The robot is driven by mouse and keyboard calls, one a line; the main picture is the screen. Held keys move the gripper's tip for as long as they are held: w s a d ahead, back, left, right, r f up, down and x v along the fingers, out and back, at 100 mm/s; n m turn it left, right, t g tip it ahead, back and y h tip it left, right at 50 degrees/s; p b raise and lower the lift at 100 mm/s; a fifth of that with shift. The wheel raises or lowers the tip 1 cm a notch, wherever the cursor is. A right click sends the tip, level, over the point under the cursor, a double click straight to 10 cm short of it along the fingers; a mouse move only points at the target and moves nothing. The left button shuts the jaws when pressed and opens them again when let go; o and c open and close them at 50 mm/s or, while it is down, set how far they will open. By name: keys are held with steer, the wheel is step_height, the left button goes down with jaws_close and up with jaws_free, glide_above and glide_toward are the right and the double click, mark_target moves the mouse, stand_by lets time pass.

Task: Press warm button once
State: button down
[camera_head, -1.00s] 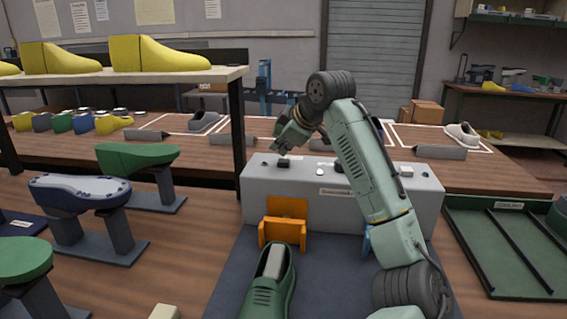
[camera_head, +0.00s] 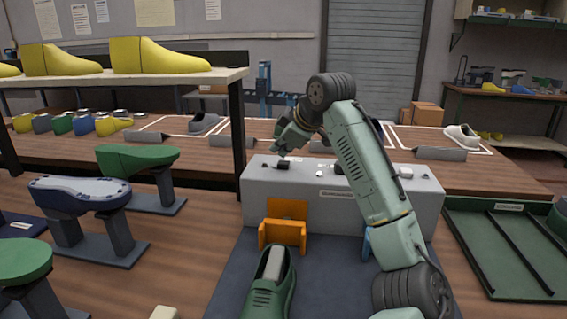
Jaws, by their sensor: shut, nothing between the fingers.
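A grey control box (camera_head: 290,205) stands on the bench with several small controls on its top. A dark block-like control (camera_head: 283,166) is near its left end, and a small white round button (camera_head: 320,174) is near the middle. Which control is the warm button I cannot tell, as the labels are too small to read. My gripper (camera_head: 279,153) points down just above and behind the dark control, fingers together and empty. Whether it touches anything I cannot tell. My arm hides part of the box's right half.
An orange holder (camera_head: 284,234) and a green shoe (camera_head: 268,285) stand in front of the box. A green tray (camera_head: 500,275) is at the right. Shoe forms on stands, including a green one (camera_head: 137,158), are at the left. A shelf post (camera_head: 237,130) rises left of my gripper.

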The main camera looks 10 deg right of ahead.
mark_target(281, 163)
steer(key=shift+f, duration=0.45)
steer(key=shift+f, duration=0.55)
stand_by(0.7)
steer(key=shift+r, duration=0.1)
steer(key=shift+r+p, duration=0.75)
steer(key=shift+r, duration=0.15)
step_height(281, 163, up, 2)
steer(key=shift+r+p, duration=0.25)
steer(key=shift+p, duration=0.95)
steer(key=shift+r+p, duration=0.3)
steer(key=shift+r, duration=0.95)
